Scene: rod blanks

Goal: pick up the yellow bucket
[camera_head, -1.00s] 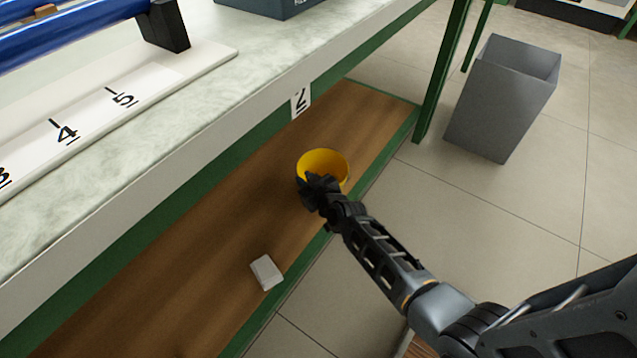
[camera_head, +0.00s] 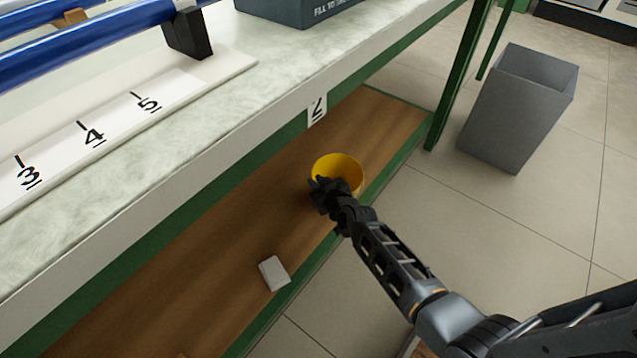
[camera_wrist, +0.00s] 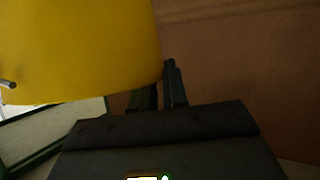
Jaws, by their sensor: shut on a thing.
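The yellow bucket (camera_head: 342,170) is on or just above the brown lower shelf (camera_head: 215,245) of the bench, near its right end; I cannot tell whether it touches the shelf. My gripper (camera_head: 322,190) is at the bucket's near left side, shut on it. In the wrist view the bucket (camera_wrist: 80,50) fills the upper left, and my gripper's fingers (camera_wrist: 160,85) show at its lower right edge. Where the fingers grip the bucket is mostly hidden by the bucket and the dark gripper body.
A small white block (camera_head: 274,273) lies on the shelf nearer me. A grey bin (camera_head: 517,110) stands on the floor right of a green leg (camera_head: 460,75).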

